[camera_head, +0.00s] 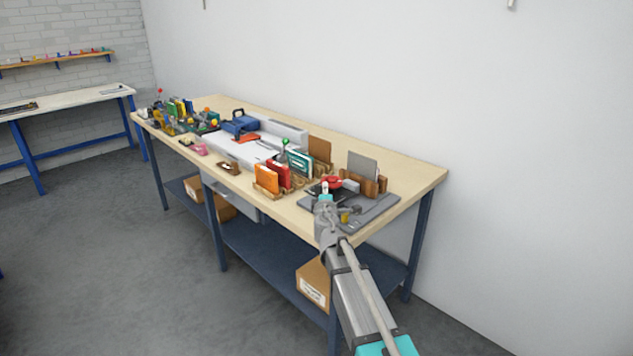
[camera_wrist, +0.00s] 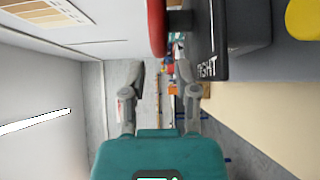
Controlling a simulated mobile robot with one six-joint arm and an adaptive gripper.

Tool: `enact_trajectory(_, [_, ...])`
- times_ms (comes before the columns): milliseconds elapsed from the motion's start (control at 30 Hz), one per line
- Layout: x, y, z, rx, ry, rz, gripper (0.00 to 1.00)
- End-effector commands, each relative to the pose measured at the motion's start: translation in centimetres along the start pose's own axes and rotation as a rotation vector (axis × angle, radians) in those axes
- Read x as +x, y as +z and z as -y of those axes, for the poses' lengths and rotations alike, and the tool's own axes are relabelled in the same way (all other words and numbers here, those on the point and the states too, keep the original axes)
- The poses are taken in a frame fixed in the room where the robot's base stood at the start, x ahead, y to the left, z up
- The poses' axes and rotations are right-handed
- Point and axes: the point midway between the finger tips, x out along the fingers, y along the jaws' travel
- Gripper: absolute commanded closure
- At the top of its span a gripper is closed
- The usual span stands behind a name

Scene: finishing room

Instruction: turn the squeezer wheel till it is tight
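The squeezer's red wheel (camera_head: 331,182) sits on top of a dark block (camera_head: 318,193) near the right end of the workbench. In the wrist view the wheel (camera_wrist: 157,27) shows edge-on at the top, beside the dark block (camera_wrist: 205,40) with partly visible white lettering, apparently ending in "IGHT". My gripper (camera_wrist: 160,68) has its two grey fingers apart, with nothing between them. The wheel is just above the fingertips in that picture; I cannot tell whether they touch. In the head view my wrist hides part of the squeezer, and the fingers are too small to make out.
A grey board (camera_head: 374,214) lies under the squeezer, with a yellow item (camera_head: 344,217) on it. Wooden holders with an orange book (camera_head: 266,179), a red book (camera_head: 279,174) and a grey panel (camera_head: 362,166) stand close by. The bench's far right corner is bare.

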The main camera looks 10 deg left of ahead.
Motion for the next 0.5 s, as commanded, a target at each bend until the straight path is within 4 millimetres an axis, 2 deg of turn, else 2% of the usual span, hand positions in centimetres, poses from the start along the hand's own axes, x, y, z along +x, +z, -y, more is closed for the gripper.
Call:
enact_trajectory(33, [1.2, -0.1, 0.0, 0.000, 0.000, 0.001, 0.61])
enact_trajectory(200, [3.8, -0.1, 0.0, 0.000, 0.000, 0.000, 0.61])
enact_trajectory(500, [6.8, -0.2, 0.0, 0.000, 0.000, -0.002, 0.61])
